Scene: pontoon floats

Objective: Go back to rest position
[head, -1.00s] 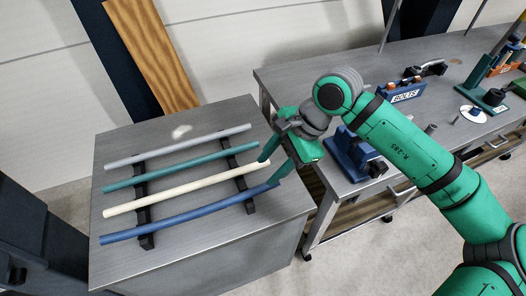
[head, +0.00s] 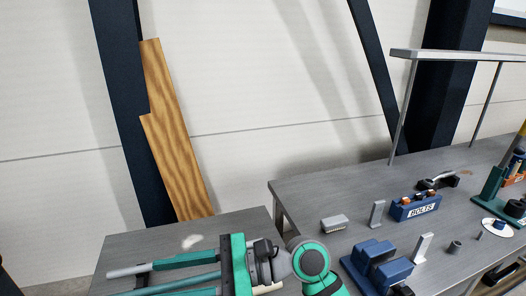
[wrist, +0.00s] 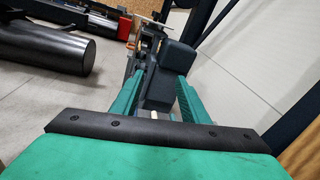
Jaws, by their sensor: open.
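My gripper (head: 155,279) is in the lower middle of the head view, in front of the left grey table (head: 118,250). Its green fingers point left and are apart, with nothing seen held between them. A grey rod (head: 125,271) and a teal rod (head: 165,284) show behind or beside the fingers, and a short bit of the cream rod (head: 268,289) shows under the wrist. The blue rod is out of view. In the wrist view, my gripper's two fingers (wrist: 158,88) are spread, with a dark block beyond them.
A right workbench (head: 310,195) holds a blue bolts bin (head: 413,208), a blue fixture (head: 377,268) and small metal parts. A wooden board (head: 172,140) leans on the wall behind. A black cylinder (wrist: 45,45) lies left in the wrist view.

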